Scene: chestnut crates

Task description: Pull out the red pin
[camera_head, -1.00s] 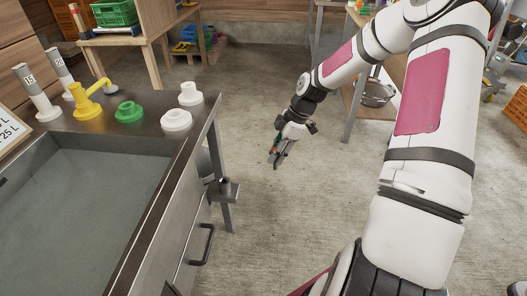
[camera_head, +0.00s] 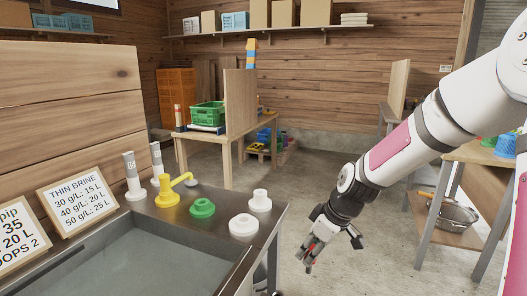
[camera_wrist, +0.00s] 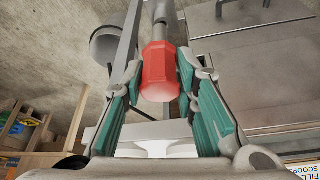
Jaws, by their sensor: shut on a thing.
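The red pin has a faceted red head, seen in the wrist view (camera_wrist: 158,72) with a grey shaft running up and away from it. My gripper (camera_wrist: 160,88) is shut on this head, with a green-padded finger on each side. In the head view my gripper (camera_head: 308,264) hangs to the right of the steel sink, and only a small spot of red shows between its fingers. I cannot tell what, if anything, lies around the far end of the shaft.
The steel sink (camera_head: 175,262) stands at the left, with a yellow tap (camera_head: 166,192), a green fitting (camera_head: 202,208) and white fittings (camera_head: 243,224) on its rim. A wooden table with a green crate (camera_head: 207,115) stands behind. A shelf with a metal bowl (camera_head: 455,216) is at the right.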

